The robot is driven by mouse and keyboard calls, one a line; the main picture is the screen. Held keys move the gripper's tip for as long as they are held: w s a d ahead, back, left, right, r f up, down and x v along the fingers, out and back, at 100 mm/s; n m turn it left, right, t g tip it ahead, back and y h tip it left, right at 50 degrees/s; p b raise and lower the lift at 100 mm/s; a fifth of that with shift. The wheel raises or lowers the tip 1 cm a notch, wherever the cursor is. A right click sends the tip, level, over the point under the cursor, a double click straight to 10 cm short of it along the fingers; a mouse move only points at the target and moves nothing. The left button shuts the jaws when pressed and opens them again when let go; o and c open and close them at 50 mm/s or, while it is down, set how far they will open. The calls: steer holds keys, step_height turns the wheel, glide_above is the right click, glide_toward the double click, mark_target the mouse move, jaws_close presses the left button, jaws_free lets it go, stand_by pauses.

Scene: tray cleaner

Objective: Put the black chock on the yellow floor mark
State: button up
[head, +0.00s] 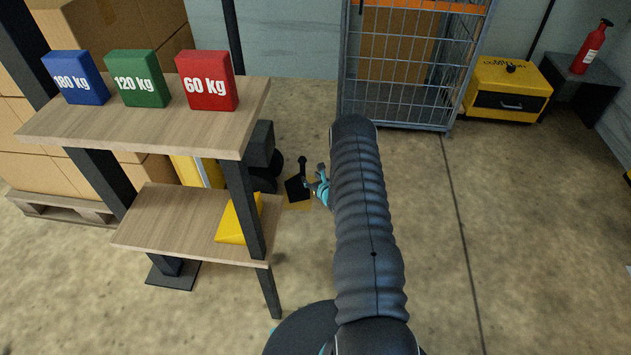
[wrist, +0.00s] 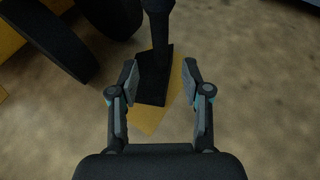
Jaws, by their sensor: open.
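The black chock (wrist: 152,87) rests on the yellow floor mark (wrist: 150,124) in the wrist view, its handle pointing up and away. Yellow shows along its near and right sides. In the head view the chock (head: 296,189) and a strip of the yellow mark (head: 297,206) show beside the shelf. My gripper (wrist: 160,76) is open, with one finger on each side of the chock. I cannot tell whether a finger touches it. In the head view my gripper (head: 319,188) is small and partly hidden by my arm.
Black wheels (wrist: 100,15) stand close to the left of the chock. A wooden two-level shelf (head: 150,120) is on the left, with blue, green and red weight blocks on top and a yellow chock-like block (head: 238,222) below. A wire cage (head: 405,70) stands behind. Floor to the right is clear.

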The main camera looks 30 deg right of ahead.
steer(key=shift+v, duration=1.5)
